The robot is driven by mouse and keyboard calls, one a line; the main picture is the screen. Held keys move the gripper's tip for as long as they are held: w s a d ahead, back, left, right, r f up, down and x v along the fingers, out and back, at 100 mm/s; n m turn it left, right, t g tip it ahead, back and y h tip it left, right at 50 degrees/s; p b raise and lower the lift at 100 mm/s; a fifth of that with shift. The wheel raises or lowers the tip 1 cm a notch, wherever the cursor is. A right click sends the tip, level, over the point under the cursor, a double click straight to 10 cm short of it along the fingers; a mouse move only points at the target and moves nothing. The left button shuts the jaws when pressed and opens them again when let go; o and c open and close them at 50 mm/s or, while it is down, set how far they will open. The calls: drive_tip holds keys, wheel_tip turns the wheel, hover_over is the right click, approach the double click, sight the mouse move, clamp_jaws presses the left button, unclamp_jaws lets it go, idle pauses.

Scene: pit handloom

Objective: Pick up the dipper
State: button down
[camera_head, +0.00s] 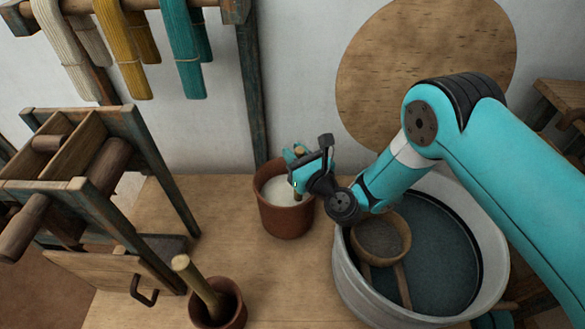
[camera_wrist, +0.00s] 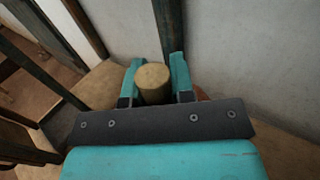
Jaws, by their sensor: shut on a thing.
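My gripper (camera_head: 299,172) is above the brown pot (camera_head: 284,226) of white liquid, beside the big tub. It is shut on an upright, round wooden handle, which I take for the dipper (camera_wrist: 153,79). The handle's pale end shows between the two teal fingers in the wrist view, and its top also shows in the head view (camera_head: 299,151).
A grey tub (camera_head: 349,292) of dark liquid, with a wooden bowl (camera_head: 381,260) in it, stands right of the pot. A small pot (camera_head: 230,318) with a wooden stick stands in front. A wooden frame (camera_head: 128,238) is at left; hanks (camera_head: 184,50) hang above.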

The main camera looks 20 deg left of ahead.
wheel_tip(320, 180, up, 22)
drive_tip(key=p, duration=1)
drive_tip(key=shift+r+p, duration=0.2)
drive_tip(key=shift+p, duration=0.15)
drive_tip(key=shift+s, duration=0.1)
